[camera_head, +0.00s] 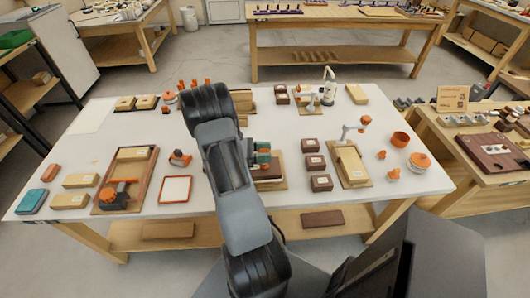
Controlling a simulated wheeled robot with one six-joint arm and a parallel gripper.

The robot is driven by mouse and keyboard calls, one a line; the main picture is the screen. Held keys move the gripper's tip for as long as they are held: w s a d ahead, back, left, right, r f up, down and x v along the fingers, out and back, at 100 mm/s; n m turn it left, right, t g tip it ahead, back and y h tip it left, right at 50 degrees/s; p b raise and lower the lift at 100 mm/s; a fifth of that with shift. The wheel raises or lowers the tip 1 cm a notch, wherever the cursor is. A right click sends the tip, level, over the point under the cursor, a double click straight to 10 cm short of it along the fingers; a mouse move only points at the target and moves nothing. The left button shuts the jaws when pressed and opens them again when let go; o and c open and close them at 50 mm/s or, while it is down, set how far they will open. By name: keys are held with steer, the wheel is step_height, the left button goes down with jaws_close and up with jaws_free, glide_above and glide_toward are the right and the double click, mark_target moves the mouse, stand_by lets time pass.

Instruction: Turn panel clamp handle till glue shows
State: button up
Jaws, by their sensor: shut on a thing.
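My gripper (250,150) is at the middle of the white bench, beside a small green and orange part (263,156), which looks like the panel clamp handle. The gripper is shut on that part, as far as this small view shows. Below it is a dark reddish-brown panel on a light wooden board (271,185), partly behind my arm. My arm hides the left side of this setup. The fingertips and any glue line are too small or hidden to make out.
Orange containers (419,162) stand at the right. Bare bench shows at the back left.

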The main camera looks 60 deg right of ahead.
stand_by(0.3)
steer(key=o, duration=0.9)
steer(key=shift+o, duration=0.2)
steer(key=shift+w, duration=0.1)
steer(key=b+v, duration=0.2)
steer(key=v, duration=1.1)
steer(key=shift+w+b, duration=0.35)
steer(key=shift+a, duration=0.2)
